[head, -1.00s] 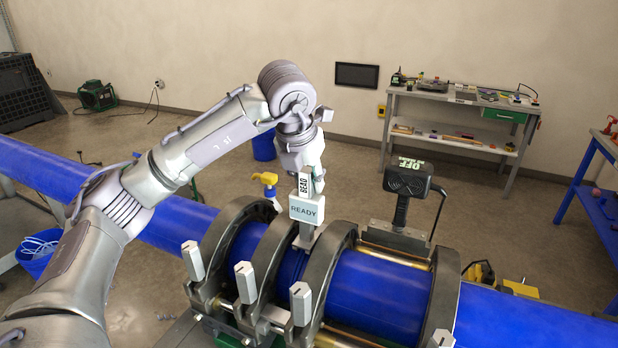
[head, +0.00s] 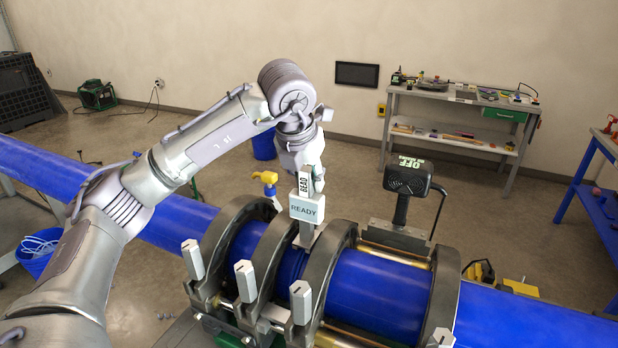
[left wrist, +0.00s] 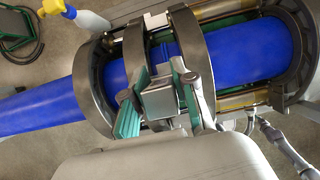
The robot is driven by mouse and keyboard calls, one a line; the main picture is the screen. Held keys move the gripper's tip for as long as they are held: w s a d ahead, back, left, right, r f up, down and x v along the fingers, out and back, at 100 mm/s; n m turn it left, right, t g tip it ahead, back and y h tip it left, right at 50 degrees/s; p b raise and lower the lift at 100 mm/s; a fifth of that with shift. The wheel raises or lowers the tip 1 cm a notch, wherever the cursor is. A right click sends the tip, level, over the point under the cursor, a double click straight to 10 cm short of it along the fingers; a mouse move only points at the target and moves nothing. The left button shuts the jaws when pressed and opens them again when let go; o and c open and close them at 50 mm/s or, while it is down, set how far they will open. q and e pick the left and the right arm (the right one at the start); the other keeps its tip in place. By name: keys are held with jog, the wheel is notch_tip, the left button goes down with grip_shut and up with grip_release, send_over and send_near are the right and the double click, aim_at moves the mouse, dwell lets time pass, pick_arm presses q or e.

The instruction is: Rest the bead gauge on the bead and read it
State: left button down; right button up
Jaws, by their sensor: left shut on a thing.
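My left gripper (head: 311,182) points down over the blue pipe (head: 375,295) and is shut on the bead gauge (head: 307,209). The gauge is a pale box with a display reading READY. A white READ label shows just above the display. The gauge's lower end goes down between two dark clamp rings, close to the pipe top. The left wrist view shows the gauge's grey top (left wrist: 160,99) between green-padded fingers. I cannot make out the bead, nor tell whether the gauge touches it. My right gripper is not in view.
Dark clamp rings (head: 335,255) stand close on both sides of the gauge. A black heater head (head: 407,178) marked OFF stands to the right. A yellow-topped spray bottle (head: 266,180) is just behind. A workbench (head: 455,105) stands by the far wall.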

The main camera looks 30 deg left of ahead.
pick_arm(q)
jog(key=shift+f+b, duration=0.6)
jog(key=shift+b, duration=0.1)
dwell(1.2)
jog(key=shift+s+f, duration=0.1)
jog(key=shift+f, duration=0.05)
dwell(2.1)
notch_tip(320, 180, up, 2)
jog(key=shift+r+p, duration=0.1)
jog(key=shift+p, duration=0.55)
jog(key=shift+r+p, duration=1.6)
jog(key=shift+r, duration=1)
